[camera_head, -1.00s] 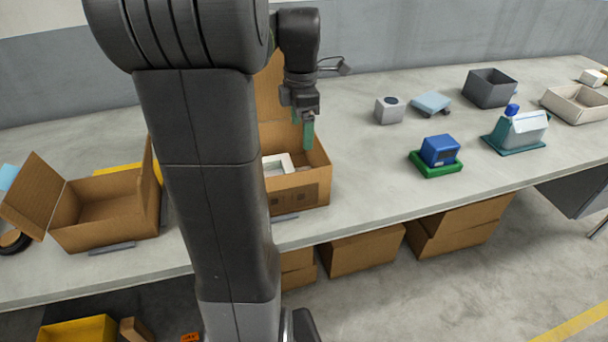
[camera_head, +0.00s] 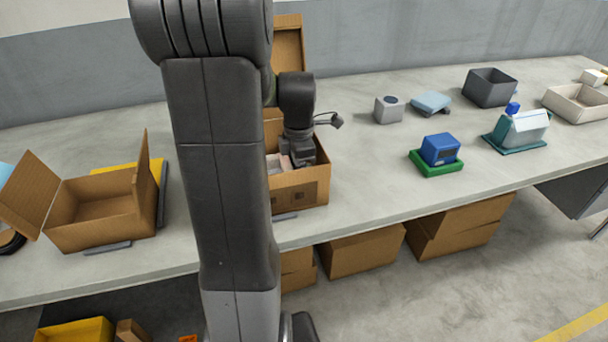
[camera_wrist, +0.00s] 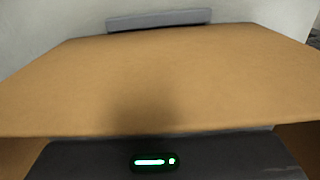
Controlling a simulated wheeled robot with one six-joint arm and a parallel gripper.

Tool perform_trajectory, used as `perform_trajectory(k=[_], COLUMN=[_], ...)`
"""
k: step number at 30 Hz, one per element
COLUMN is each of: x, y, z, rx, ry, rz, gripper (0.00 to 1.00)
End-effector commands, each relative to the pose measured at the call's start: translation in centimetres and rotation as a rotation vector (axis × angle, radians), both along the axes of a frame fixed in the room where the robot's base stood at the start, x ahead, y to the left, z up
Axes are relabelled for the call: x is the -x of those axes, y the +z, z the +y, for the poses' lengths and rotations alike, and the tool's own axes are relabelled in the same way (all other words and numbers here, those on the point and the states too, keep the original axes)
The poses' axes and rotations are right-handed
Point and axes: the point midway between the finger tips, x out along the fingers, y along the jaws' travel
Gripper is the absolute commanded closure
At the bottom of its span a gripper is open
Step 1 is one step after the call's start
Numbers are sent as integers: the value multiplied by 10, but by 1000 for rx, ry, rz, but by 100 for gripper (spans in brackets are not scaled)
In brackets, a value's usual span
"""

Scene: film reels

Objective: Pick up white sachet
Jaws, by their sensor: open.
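The cardboard box (camera_head: 304,196) stands open near the table's front edge, partly behind my arm. A small part of some pale contents (camera_head: 276,167) shows inside it. I cannot tell whether this is the white sachet; no sachet is clearly visible. My gripper (camera_head: 301,160) is lowered into the right part of the box. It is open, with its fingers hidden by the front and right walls. In the wrist view, a cardboard panel of the box (camera_wrist: 160,80) fills most of the picture above my gripper's dark body, hiding whatever is between the fingers.
A second open cardboard box (camera_head: 100,222) stands at left. To the right are a grey cube (camera_head: 389,112), a blue device on a green base (camera_head: 440,150) and a dark grey bin (camera_head: 489,90). The table just right of the box is clear.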

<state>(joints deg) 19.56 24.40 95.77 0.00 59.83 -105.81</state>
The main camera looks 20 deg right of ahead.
Motion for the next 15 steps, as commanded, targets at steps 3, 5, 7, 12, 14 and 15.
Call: perform_trajectory(k=[3, 5, 7, 12, 14, 15], x=[0, 0, 0, 0, 0, 0], y=[0, 0, 0, 0, 0, 0], z=[0, 0, 0, 0, 0, 0], rx=[0, 0, 0, 0, 0, 0], ry=[0, 0, 0, 0, 0, 0], rz=[0, 0, 0, 0, 0, 0], gripper=[18, 18, 30, 63, 66, 66])
